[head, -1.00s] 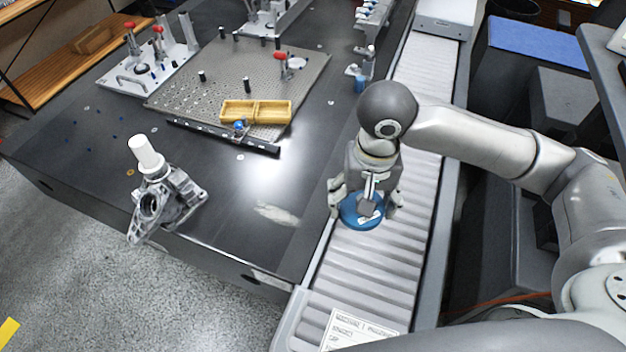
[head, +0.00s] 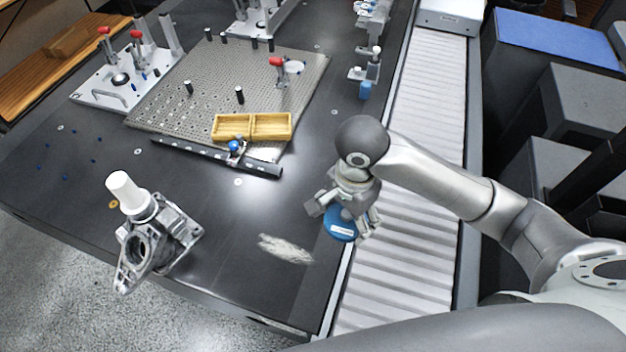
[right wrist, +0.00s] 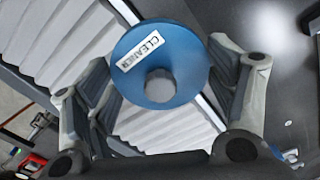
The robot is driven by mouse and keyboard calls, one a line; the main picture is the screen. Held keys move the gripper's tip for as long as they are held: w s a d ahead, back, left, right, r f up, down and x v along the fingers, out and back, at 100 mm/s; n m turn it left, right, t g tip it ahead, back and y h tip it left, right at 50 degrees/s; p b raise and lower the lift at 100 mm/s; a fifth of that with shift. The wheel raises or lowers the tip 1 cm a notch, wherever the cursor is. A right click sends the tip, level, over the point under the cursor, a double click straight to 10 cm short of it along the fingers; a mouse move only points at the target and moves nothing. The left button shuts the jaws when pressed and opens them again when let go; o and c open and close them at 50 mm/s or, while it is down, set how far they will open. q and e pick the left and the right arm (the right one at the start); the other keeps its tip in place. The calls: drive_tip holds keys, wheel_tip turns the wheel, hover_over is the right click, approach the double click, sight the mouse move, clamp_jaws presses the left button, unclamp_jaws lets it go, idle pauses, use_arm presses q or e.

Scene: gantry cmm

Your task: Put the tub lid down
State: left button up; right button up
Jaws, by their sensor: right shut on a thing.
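The tub lid (head: 341,226) is a round blue disc with a white label reading CLEANER. My right gripper (head: 341,216) is shut on it, with a finger at either side. In the head view the lid appears over the right edge of the dark table, beside the conveyor; its exact height is hard to tell. My left gripper is not in view.
The dark table (head: 215,215) has a bare stretch left of the lid, with a pale smear (head: 285,249). A metal casting with a white cylinder (head: 150,240) stands at the front left. A yellow tray (head: 252,127) lies on the perforated plate (head: 170,105). The roller conveyor (head: 405,255) looks empty.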

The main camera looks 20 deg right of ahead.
drive_tip(key=shift+w+f, duration=0.25)
drive_tip(key=shift+w, duration=0.7)
drive_tip(key=w+f, duration=0.3)
drive_tip(key=w, duration=0.1)
drive_tip(key=w+f, duration=0.2)
drive_tip(key=w, duration=0.2)
drive_tip(key=w+a+f+b, duration=0.1)
drive_tip(key=w+f, duration=0.2)
drive_tip(key=shift+w+f, duration=0.3)
drive_tip(key=shift+w, duration=0.1)
drive_tip(key=shift+w+f, duration=0.25)
drive_tip(key=shift+f, duration=0.05)
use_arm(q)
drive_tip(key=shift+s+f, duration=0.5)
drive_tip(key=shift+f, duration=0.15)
use_arm(e)
drive_tip(key=shift+w+f, duration=0.1)
drive_tip(key=shift+f, duration=1.55)
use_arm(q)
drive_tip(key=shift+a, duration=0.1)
use_arm(e)
drive_tip(key=o, duration=0.9)
drive_tip(key=shift+f, duration=0.1)
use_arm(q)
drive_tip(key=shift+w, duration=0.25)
use_arm(e)
drive_tip(key=shift+o, duration=0.9)
